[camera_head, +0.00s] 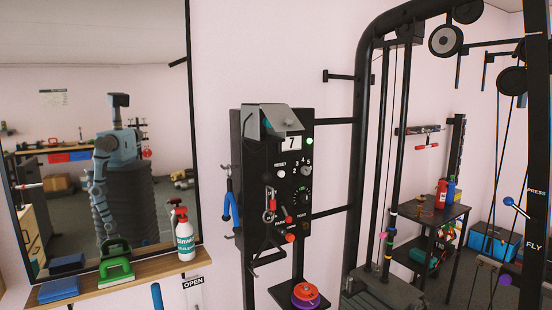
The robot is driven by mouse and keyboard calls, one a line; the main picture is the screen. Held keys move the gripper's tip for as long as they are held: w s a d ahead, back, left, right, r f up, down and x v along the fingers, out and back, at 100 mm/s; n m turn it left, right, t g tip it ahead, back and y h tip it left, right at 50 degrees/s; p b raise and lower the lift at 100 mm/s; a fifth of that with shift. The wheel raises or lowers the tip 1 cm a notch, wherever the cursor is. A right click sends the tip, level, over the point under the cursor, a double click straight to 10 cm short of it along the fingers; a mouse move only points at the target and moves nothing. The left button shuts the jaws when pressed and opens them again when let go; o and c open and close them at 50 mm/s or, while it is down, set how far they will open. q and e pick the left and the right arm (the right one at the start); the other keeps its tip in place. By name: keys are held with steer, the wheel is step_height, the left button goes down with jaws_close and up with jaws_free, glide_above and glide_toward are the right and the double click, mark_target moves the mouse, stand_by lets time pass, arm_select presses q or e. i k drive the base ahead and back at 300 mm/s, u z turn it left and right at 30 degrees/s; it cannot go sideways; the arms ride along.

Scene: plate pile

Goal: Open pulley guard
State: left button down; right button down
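No part is clearly recognisable as the pulley guard. A grey angled cover (264,122) sits at the top of a black control panel (262,205), left of a white plate with the number 7 (293,144). I cannot tell whether this cover is the guard. Round pulleys (446,40) hang at the top of the black cable machine frame (362,130). Neither of my grippers shows directly. A teal robot appears in the mirror (120,150), its grippers too small to read.
A wooden shelf (140,274) below the mirror holds a spray bottle (184,235), a green-handled block (116,268) and a blue block (58,289). Red and purple discs (305,295) rest below the panel. A dark side table (432,213) stands at the right.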

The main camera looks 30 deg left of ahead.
mark_target(281, 117)
steer(key=k, duration=0.2)
steer(key=u, duration=1.75)
steer(key=i, duration=1.4)
steer(key=z, duration=2.75)
